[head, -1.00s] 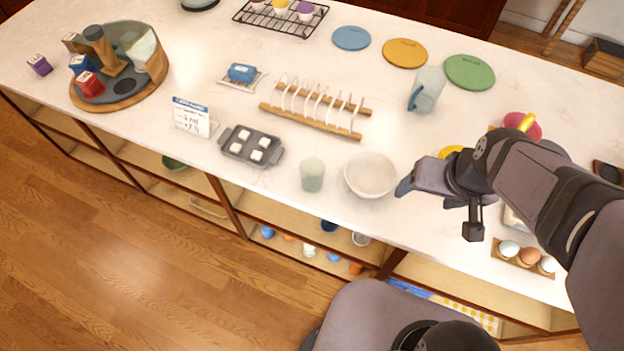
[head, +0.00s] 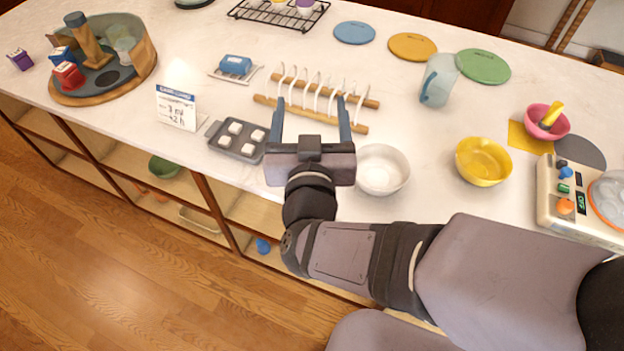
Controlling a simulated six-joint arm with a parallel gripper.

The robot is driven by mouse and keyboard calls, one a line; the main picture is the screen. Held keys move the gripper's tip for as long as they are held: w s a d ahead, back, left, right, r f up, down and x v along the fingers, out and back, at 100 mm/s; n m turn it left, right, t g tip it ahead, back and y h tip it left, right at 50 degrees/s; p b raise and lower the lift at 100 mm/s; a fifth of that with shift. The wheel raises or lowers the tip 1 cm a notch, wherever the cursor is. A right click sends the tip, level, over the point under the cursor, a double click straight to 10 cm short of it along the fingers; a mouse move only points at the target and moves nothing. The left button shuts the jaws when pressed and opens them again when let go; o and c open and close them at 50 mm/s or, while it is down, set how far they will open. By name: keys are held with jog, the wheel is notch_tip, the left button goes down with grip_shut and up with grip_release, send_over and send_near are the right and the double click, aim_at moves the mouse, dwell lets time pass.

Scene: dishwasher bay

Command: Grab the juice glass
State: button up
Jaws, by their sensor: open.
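My gripper (head: 311,118) is in the middle of the head view, its two blue-grey fingers spread wide and pointing toward the slatted wooden rack. Nothing shows between the fingertips but counter and rack. A small pale green glass, likely the juice glass, stood between the dark tray and the white bowl in the earlier picture. It is not visible now; my gripper's body and wrist cover that place. I cannot tell how the fingers lie relative to it.
A white bowl (head: 383,172) is close to the gripper's right, a dark tray with white cubes (head: 227,151) to its left. The wooden rack (head: 360,127) is just beyond. A pale blue pitcher (head: 438,82) and a yellow bowl (head: 484,164) stand farther right. Counter between pitcher and bowls is clear.

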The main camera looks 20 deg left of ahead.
jog(key=shift+t, duration=0.5)
jog(key=f, duration=0.5)
jog(key=s+f, duration=0.1)
jog(key=f, duration=1.1)
jog(key=shift+s+d+f, duration=0.1)
jog(key=shift+s+f, duration=0.1)
jog(key=shift+s, duration=0.05)
jog(key=shift+w+a+h, duration=0.15)
jog(key=shift+w+a, duration=0.05)
jog(key=shift+w, duration=0.35)
jog(key=shift+w+a+h, duration=0.15)
jog(key=shift+w, duration=0.4)
jog(key=shift+w+r+p, duration=0.15)
jog(key=shift+w+p, duration=0.35)
jog(key=shift+p, duration=0.15)
jog(key=p+x, duration=0.1)
jog(key=x, duration=0.2)
jog(key=shift+w, duration=0.15)
jog(key=shift+w+a+p, duration=0.25)
jog(key=shift+w+p, duration=0.05)
jog(key=shift+w, duration=0.1)
jog(key=c, duration=1.3)
jog(key=shift+o, duration=0.2)
